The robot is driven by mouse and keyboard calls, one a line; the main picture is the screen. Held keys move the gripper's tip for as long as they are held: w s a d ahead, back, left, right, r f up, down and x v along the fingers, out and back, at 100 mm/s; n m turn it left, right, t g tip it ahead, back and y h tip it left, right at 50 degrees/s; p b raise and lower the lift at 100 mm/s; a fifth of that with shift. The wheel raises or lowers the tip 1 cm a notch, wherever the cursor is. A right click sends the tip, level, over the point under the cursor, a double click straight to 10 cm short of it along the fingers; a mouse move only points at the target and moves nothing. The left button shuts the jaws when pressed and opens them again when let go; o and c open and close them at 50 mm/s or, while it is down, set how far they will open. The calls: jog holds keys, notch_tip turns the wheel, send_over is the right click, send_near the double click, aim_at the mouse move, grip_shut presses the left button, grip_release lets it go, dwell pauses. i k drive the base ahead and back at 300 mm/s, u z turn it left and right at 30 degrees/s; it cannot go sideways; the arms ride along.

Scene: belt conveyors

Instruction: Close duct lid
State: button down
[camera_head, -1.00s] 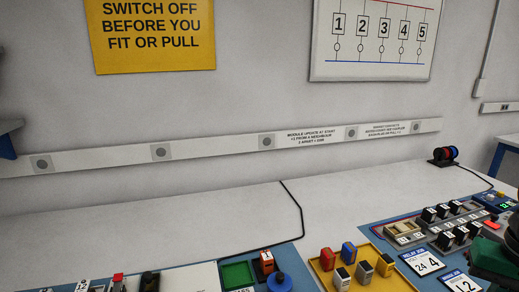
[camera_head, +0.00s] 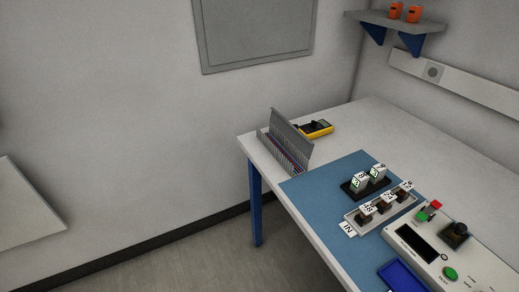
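A grey slotted wiring duct (camera_head: 279,155) lies near the far left end of the white table. Its flat grey lid (camera_head: 292,132) stands up and open along the duct's far right side. Dark and coloured wires show inside the duct. My gripper is not in view in the head camera.
A yellow and black multimeter (camera_head: 316,129) lies just right of the lid. A blue mat (camera_head: 325,200) holds small numbered modules (camera_head: 360,182), a tray of more modules (camera_head: 367,222) and a control box (camera_head: 450,262) with buttons. A shelf (camera_head: 398,20) hangs above.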

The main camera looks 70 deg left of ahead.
aim_at(291, 132)
jog(key=u, duration=2.15)
